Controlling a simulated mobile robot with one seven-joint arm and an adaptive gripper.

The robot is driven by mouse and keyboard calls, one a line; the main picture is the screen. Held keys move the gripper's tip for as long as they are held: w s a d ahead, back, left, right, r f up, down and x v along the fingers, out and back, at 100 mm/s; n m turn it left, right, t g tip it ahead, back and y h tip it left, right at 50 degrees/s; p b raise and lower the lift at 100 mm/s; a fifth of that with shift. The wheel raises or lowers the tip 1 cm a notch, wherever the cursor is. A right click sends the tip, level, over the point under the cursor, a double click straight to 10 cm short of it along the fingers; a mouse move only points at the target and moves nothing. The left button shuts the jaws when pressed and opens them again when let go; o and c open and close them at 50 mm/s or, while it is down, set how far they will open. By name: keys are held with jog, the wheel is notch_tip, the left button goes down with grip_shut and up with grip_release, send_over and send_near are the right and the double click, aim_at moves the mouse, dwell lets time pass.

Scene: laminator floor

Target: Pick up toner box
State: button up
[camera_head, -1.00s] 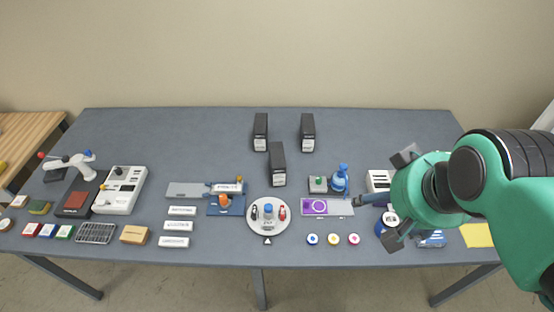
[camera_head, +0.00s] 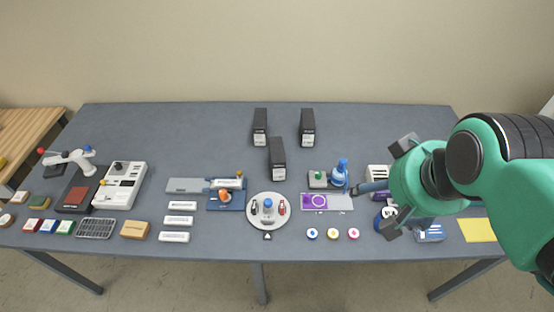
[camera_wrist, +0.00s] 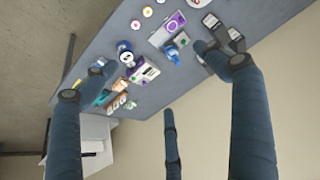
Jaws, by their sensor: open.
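Three upright black boxes with white labels, which look like toner boxes, stand at the back middle of the table in the head view. One is at the back left (camera_head: 260,127), one at the back right (camera_head: 307,128) and one stands nearer (camera_head: 277,159). Dark labelled boxes also show at the upper right of the wrist view (camera_wrist: 213,22). I cannot tell which one the task means. My gripper (camera_head: 383,188) is open and empty, over the right part of the table, well to the right of the boxes. Its three dark fingers are spread in the wrist view (camera_wrist: 158,90).
A blue bottle (camera_head: 339,174), a purple-marked plate (camera_head: 327,201) and a white box (camera_head: 378,171) lie near my gripper. A round white tray (camera_head: 268,225) stands at the front middle. The grey table (camera_head: 180,135) is clear at the back left.

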jog(key=w+a+r+g, duration=0.1)
jog(key=w+a+g, duration=0.15)
jog(key=w, duration=1.15)
jog(key=n+g, duration=0.1)
jog(key=g, duration=0.2)
send_over(280, 148)
notch_tip(280, 148, down, 27)
jog(key=shift+s+d+r+p, duration=0.1)
jog(key=shift+s+r+p, duration=0.1)
jog(key=shift+p, duration=0.2)
jog(key=shift+w+f, duration=0.2)
jog(key=shift+f, duration=0.15)
jog(key=shift+f+b, duration=0.55)
jog(key=shift+f, duration=3.75)
